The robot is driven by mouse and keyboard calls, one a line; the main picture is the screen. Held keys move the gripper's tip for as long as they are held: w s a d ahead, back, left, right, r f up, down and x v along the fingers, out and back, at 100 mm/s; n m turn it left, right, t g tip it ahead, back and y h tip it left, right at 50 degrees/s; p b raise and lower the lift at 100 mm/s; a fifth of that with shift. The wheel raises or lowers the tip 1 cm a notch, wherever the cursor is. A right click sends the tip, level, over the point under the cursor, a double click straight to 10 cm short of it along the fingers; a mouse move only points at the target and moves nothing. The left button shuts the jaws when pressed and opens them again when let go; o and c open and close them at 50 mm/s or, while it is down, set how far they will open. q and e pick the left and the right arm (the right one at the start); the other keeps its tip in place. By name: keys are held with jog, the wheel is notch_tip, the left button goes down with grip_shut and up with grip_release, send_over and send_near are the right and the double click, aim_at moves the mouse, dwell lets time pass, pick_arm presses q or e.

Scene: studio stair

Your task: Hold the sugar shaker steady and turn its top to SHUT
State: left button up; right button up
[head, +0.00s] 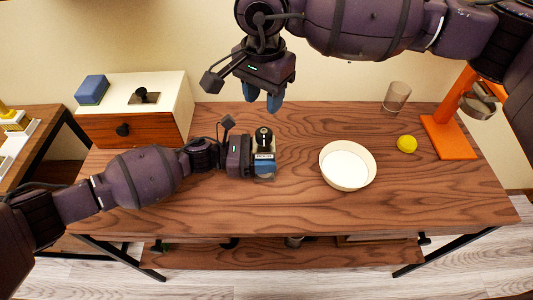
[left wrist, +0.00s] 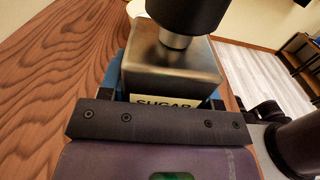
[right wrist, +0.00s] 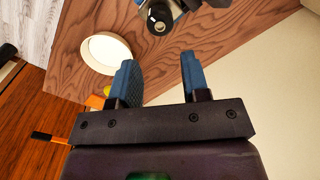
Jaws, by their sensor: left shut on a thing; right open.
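The sugar shaker (head: 264,147) stands upright on the wooden table, left of its middle. It has a square metal body with a label reading SUGAR and a round black top, seen close in the left wrist view (left wrist: 175,62). My left gripper (head: 264,165) is shut on the shaker's body, with blue fingers at its sides. The black top (left wrist: 180,14) is free of any gripper. My right gripper (head: 274,102) is open and empty, above the table's back edge and apart from the shaker. In the right wrist view the shaker top (right wrist: 158,24) shows beyond the open fingers (right wrist: 158,80).
A white bowl (head: 347,166) stands right of the shaker. A yellow ball (head: 407,144), a clear glass (head: 396,97) and an orange stand (head: 449,137) are farther right. A white-topped drawer box (head: 160,97) with a blue block (head: 91,90) stands at the back left.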

aim_at(264, 131)
jog(key=o, duration=0.5)
jog(key=shift+r, duration=0.3)
jog(key=shift+n, duration=0.3)
notch_tip(264, 131, down, 11)
jog(key=shift+r, duration=0.1)
jog(key=shift+c, duration=0.3)
jog(key=c, duration=0.9)
